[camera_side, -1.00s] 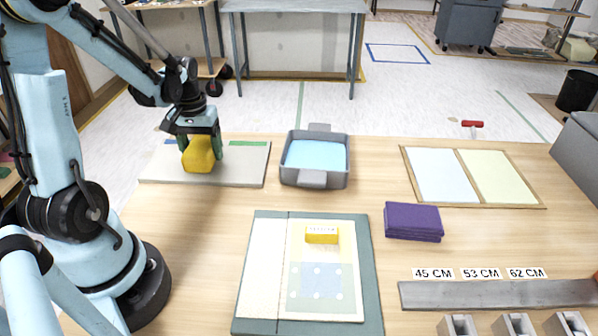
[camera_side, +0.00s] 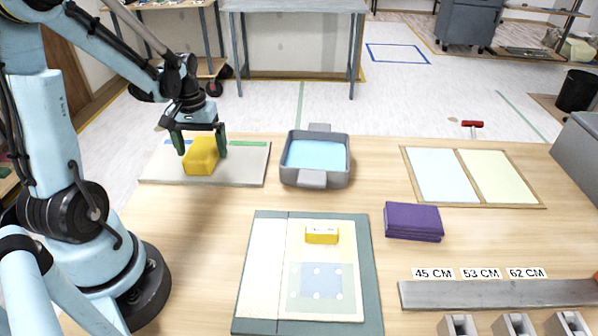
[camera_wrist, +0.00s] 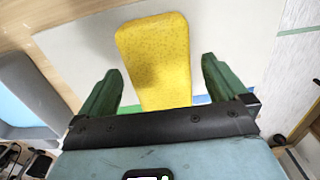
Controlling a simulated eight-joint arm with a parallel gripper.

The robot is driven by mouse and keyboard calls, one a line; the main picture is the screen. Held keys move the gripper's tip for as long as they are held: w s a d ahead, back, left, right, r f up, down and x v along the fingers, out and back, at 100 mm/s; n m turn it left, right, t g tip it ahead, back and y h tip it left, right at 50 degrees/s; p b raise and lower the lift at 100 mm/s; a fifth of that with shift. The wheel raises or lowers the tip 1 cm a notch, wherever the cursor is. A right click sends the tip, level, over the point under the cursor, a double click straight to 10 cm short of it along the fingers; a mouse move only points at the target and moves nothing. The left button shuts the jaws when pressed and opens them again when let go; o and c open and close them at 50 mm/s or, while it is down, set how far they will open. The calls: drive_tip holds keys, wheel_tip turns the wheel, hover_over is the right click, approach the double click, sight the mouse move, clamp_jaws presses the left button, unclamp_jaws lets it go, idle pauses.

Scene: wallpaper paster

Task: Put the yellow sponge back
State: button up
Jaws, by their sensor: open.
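The yellow sponge (camera_side: 201,156) lies on the pale grey board (camera_side: 245,165) at the back left of the table. In the wrist view the sponge (camera_wrist: 156,55) lies between and beyond the two green fingers, with a gap on each side. My gripper (camera_side: 200,146) is open and empty, just above and behind the sponge. In the wrist view its fingertips (camera_wrist: 160,80) stand apart. A blue strip and a green strip (camera_side: 247,143) mark the board's back edge. The sponge sits nearer the blue strip, which it and the gripper partly hide.
A grey tray (camera_side: 287,172) with blue liquid stands right of the board. A folded purple cloth (camera_side: 413,220), a framed two-colour panel (camera_side: 476,207) and a green mat (camera_side: 374,290) with a small yellow block (camera_side: 321,235) lie nearer. The table between tray and panel is clear.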

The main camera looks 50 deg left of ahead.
sight(201, 147)
wheel_tip(201, 147, up, 11)
drive_tip(key=w+d+m+t, duration=0.1)
drive_tip(key=d+m+t, duration=0.6)
drive_tip(key=d, duration=1.3)
drive_tip(key=shift+w+d+f+m, duration=0.25)
drive_tip(key=shift+w+d+m, duration=0.05)
drive_tip(key=shift+m, duration=0.6)
